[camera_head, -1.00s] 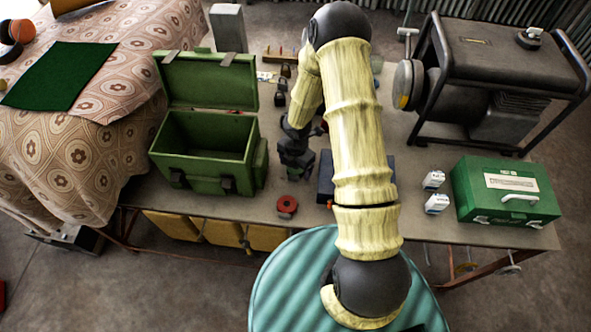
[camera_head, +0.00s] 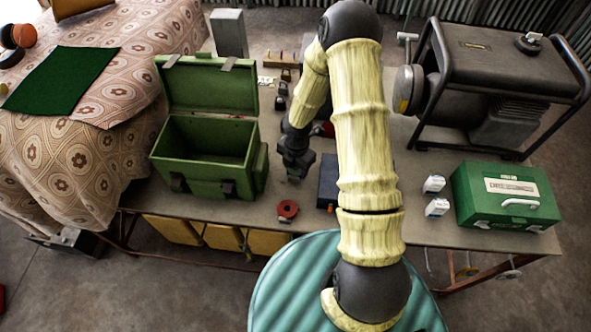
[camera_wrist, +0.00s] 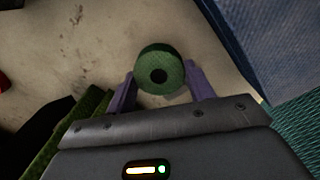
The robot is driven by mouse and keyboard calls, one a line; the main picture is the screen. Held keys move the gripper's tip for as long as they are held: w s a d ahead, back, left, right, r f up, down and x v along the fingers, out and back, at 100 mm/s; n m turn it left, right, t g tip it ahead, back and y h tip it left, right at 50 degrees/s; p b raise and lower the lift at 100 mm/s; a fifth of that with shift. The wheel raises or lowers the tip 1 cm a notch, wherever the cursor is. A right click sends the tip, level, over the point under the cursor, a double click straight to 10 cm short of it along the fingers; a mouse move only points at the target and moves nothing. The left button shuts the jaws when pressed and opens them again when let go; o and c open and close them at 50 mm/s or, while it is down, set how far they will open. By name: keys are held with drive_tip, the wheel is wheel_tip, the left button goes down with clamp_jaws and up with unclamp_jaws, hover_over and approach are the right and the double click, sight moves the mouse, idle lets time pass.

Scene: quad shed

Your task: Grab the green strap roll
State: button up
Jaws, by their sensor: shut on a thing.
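The green strap roll (camera_wrist: 160,70) shows in the wrist view as a round green coil with a dark hole in its middle. It sits between the two purple fingers of my gripper (camera_wrist: 160,88), which is shut on it. In the head view my gripper (camera_head: 296,168) is low over the bench, just right of the open green box. The strap roll is mostly hidden by the gripper there, and I cannot tell its exact height above the bench.
An open green box (camera_head: 205,185) stands left of my gripper. A red roll (camera_head: 288,209) lies near the front edge of the bench (camera_head: 245,208). A dark blue box (camera_head: 327,180) is close on the right. A closed green case (camera_head: 506,212) and a generator (camera_head: 490,75) stand farther right.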

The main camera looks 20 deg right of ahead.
sight(296, 169)
wheel_tip(296, 169, up, 8)
drive_tip(key=shift+f, duration=0.2)
drive_tip(key=shift+r, duration=0.25)
idle(0.3)
